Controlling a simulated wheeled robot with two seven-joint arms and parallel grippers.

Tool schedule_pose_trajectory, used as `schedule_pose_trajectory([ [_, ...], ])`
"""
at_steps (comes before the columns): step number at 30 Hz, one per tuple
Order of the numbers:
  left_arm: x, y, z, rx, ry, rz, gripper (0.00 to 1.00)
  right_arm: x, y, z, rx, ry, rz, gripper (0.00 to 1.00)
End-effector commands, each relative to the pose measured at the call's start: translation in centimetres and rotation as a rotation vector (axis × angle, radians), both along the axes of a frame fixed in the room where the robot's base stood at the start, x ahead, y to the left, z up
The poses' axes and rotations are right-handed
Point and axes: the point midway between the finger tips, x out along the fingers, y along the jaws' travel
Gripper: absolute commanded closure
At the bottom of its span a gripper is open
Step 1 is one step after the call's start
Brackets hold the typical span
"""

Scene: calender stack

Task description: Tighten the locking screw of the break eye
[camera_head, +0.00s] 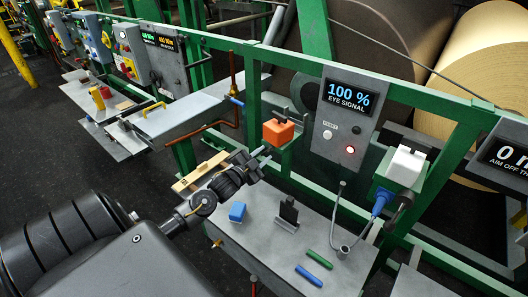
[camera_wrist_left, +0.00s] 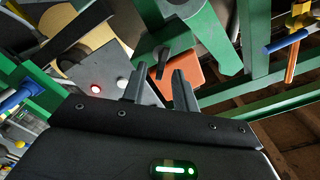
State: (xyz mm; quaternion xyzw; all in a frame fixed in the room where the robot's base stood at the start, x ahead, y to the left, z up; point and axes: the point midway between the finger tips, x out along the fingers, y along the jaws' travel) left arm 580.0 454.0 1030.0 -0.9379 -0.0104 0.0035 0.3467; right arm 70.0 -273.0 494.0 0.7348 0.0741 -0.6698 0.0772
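The break eye is an orange block (camera_head: 278,132) on a green bracket, left of the eye-signal panel (camera_head: 345,115), which reads 100 % with a lit red lamp. A dark locking screw (camera_head: 281,115) with a handle stands on top of the block. In the left wrist view the black screw handle (camera_wrist_left: 161,66) shows beyond the fingertips, with the orange block (camera_wrist_left: 196,76) behind the right finger. My left gripper (camera_head: 263,157) is just below and left of the block. Its two fingers (camera_wrist_left: 159,80) are apart with nothing between them. My right gripper is out of view.
A white device (camera_head: 406,165) is at right. A copper pipe (camera_head: 234,85) and green rails border the space around the block.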

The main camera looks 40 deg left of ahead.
Motion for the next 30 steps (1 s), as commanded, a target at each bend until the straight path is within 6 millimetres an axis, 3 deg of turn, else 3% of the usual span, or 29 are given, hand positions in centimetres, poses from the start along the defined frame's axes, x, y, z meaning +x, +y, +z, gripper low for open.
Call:
schedule_pose_trajectory([
  [4, 0.96, 0.02, 0.04, 0.000, 0.001, 0.001, 0.71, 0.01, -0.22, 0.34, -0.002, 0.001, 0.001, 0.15],
  [13, 1.12, -0.01, -0.05, 0.000, 0.001, -0.001, 0.71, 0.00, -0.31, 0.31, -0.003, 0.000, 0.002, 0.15],
  [20, 1.10, -0.01, -0.04, 0.000, 0.001, -0.001, 1.00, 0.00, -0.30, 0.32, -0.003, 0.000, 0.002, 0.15],
  [30, 1.09, -0.04, -0.11, 0.019, 0.002, -0.001, 1.00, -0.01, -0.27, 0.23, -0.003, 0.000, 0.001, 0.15],
])
